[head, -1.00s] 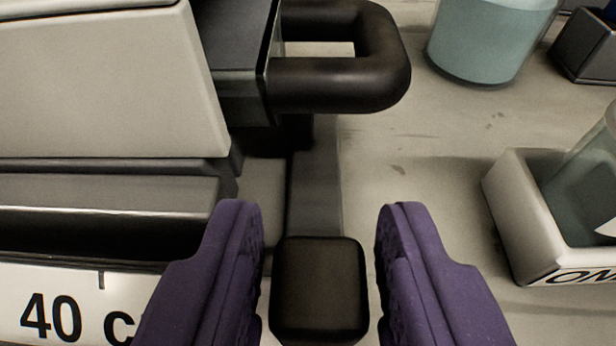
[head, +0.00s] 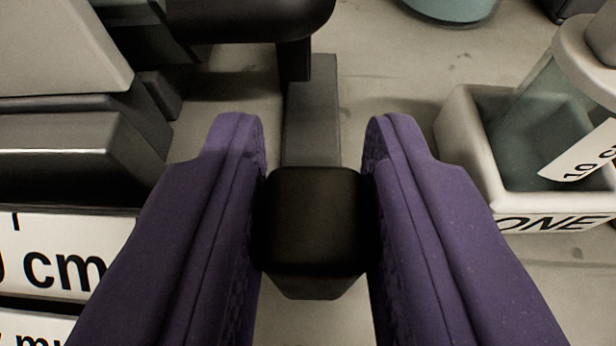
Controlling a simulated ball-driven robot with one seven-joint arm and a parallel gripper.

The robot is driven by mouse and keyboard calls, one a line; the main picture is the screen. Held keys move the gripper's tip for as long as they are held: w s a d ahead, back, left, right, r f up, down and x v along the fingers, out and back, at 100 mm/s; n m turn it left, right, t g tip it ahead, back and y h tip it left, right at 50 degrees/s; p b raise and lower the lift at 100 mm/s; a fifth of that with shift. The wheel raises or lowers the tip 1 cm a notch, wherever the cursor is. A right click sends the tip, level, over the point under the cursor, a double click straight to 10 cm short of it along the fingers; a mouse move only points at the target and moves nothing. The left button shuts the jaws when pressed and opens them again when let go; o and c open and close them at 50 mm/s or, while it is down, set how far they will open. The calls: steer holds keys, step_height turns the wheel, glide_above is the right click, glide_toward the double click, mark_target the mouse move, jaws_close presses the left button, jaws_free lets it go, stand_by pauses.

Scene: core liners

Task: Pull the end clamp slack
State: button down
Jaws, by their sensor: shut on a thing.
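The black block-shaped knob (head: 312,215) of the end clamp sits at the near end of a dark grey bar (head: 312,125), which runs away from me. My gripper (head: 314,150) has two purple fingers, one on each side of the knob. They are shut on it, with their inner pads against its left and right faces. Beyond the bar, a dark rounded loop handle (head: 255,20) shows partly at the top edge. A dark upright piece comes down from it near the bar's far end.
To the left are grey and dark stepped blocks (head: 75,155) with a white label (head: 60,262) reading "cm". To the right, a pale holder (head: 465,125) marked "ONE" carries a clear tube (head: 545,115). A teal container (head: 452,8) stands at the back. Floor between is bare.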

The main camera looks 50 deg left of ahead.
steer(key=shift+w+d, duration=0.1)
steer(key=shift+d, duration=0.05)
steer(key=c, duration=1.2)
jaws_free()
steer(key=shift+w+d, duration=0.1)
steer(key=p+v, duration=0.2)
steer(key=v, duration=0.5)
steer(key=shift+s+d+p, duration=0.2)
steer(key=shift+s+p, duration=0.1)
steer(key=shift+s, duration=0.05)
steer(key=shift+w+r, duration=0.1)
steer(key=shift+r, duration=0.05)
